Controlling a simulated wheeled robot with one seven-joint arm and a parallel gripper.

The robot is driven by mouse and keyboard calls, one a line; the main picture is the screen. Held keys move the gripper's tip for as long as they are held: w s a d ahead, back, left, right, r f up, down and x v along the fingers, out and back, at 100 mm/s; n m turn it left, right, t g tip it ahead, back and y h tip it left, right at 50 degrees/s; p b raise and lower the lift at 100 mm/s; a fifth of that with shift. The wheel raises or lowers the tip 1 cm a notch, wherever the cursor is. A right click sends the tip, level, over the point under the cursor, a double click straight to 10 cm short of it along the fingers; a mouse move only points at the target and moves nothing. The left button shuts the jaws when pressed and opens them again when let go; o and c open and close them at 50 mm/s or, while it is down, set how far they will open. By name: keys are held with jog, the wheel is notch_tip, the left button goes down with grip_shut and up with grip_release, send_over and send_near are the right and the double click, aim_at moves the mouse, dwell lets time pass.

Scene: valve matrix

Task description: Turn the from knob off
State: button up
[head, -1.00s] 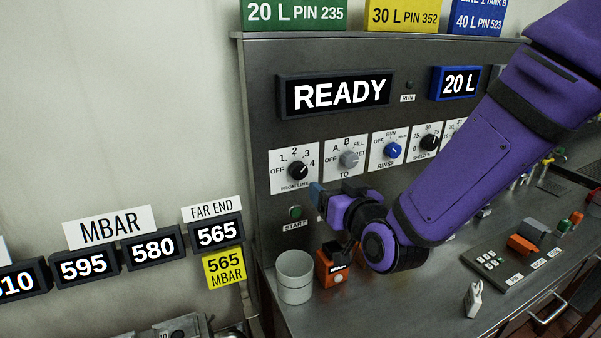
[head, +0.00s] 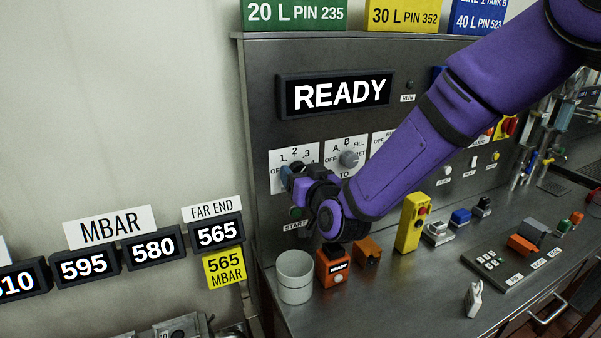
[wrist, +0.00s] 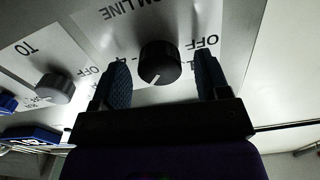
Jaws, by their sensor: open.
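The from knob (wrist: 160,62) is a round black dial with a white mark on a white plate (wrist: 95,18). In the wrist view its mark points down and slightly left, not at the OFF label on the right. My gripper (wrist: 162,80) is open, with one dark blue finger on each side of the knob. Gaps show between the fingers and the knob in that view; I cannot tell whether the tips reach past its face. In the head view my gripper (head: 291,177) covers the knob, and the top of the FROM LINE plate (head: 293,150) shows.
The grey TO knob (head: 349,159) is just right of my gripper. The green start button (head: 296,212) is below it. A white cup (head: 295,277) and an orange device (head: 333,268) stand on the counter under my arm. The display (head: 335,95) reads READY.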

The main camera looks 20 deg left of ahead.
jog(key=shift+w+a, duration=0.25)
jog(key=shift+c, duration=0.2)
jog(key=c, duration=0.9)
jog(key=shift+n, duration=0.3)
jog(key=shift+f+n, duration=0.15)
jog(key=shift+n, duration=12.95)
